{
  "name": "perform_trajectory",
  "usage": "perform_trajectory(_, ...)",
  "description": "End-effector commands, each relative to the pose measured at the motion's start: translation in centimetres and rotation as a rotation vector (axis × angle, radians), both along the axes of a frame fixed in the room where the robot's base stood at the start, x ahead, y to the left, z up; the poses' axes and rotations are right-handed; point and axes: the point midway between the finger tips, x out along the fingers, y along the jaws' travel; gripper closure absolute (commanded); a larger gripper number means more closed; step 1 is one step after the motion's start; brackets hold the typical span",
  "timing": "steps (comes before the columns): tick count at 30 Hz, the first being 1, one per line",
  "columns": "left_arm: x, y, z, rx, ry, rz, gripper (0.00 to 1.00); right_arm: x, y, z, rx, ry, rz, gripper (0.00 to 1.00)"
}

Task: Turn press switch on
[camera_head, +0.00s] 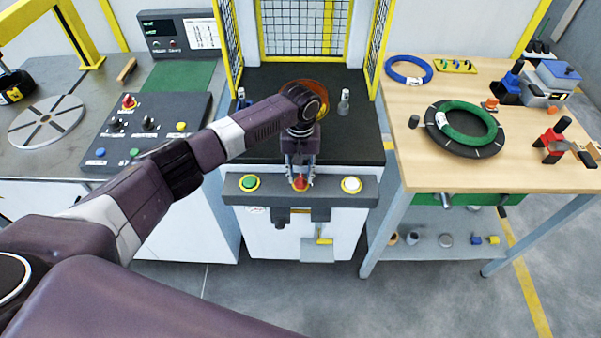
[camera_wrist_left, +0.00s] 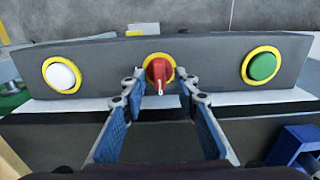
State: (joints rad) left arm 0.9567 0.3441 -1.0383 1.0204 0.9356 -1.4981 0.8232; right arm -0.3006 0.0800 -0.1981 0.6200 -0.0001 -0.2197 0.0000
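The press switch (camera_wrist_left: 160,70) is a red knob with a pale pointer mark, set in a yellow ring at the middle of the grey control bar (camera_wrist_left: 215,58). In the left wrist view its handle points down. In the head view the switch (camera_head: 300,184) is partly covered by my left gripper (camera_head: 300,178). In the left wrist view the left gripper's (camera_wrist_left: 160,82) fingertips stand apart on either side of the knob, with small gaps visible. Contact is unclear. My right gripper is not in view.
A green button (camera_head: 250,183) and a white button (camera_head: 351,185) flank the switch on the bar. A yellow-framed mesh guard (camera_head: 305,25) stands behind. A control panel (camera_head: 145,128) is at left; a wooden table (camera_head: 430,172) with coils is at right.

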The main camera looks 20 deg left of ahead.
Motion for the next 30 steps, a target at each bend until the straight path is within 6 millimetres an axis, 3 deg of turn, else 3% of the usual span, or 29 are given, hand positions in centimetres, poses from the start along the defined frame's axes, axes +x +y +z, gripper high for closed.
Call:
perform_trajectory(6,-0.01,-0.02,-0.10,0.000,0.000,-0.001,0.72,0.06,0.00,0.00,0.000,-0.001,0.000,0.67)
perform_trajectory(14,-0.02,-0.03,-0.08,0.000,0.000,-0.001,0.99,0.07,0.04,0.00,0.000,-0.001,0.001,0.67)
perform_trajectory(30,-0.05,-0.10,0.04,0.000,0.001,-0.089,1.00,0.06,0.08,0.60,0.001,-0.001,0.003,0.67)
